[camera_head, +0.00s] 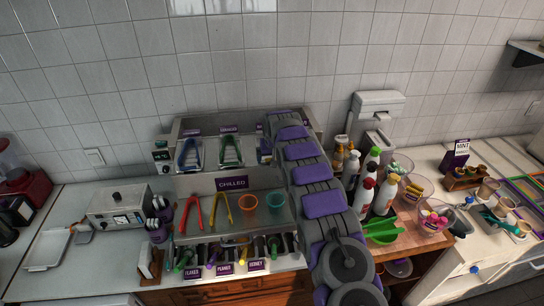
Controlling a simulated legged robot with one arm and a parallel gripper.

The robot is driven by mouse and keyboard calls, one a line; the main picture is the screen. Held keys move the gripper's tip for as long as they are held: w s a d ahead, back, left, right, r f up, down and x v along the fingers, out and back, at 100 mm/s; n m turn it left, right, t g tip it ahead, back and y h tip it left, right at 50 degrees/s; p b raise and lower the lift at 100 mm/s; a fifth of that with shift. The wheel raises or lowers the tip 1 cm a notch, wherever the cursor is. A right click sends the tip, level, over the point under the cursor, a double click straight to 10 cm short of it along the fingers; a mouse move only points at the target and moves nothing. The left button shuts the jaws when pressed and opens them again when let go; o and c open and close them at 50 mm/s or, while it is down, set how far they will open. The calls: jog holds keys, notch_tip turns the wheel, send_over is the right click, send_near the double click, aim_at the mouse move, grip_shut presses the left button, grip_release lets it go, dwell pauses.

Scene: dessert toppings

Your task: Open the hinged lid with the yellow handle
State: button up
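A small yellow handle (242,255) shows in the front row of the chilled station, between the purple-handled and dark parts near the labels. Whether it sits on a lid, and whether that lid is shut, is too small and dark to tell. My arm rises from the lower right to the station's back shelf. The part of my gripper (265,150) that shows is dark and sits at the arm's upper end by the back shelf, above and behind the yellow handle and well apart from it. Its fingers are not clear.
A metal appliance (117,205) stands left. The tiled wall is close behind.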

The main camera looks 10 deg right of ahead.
jog(key=shift+d+f, duration=0.1)
jog(key=c, duration=1.4)
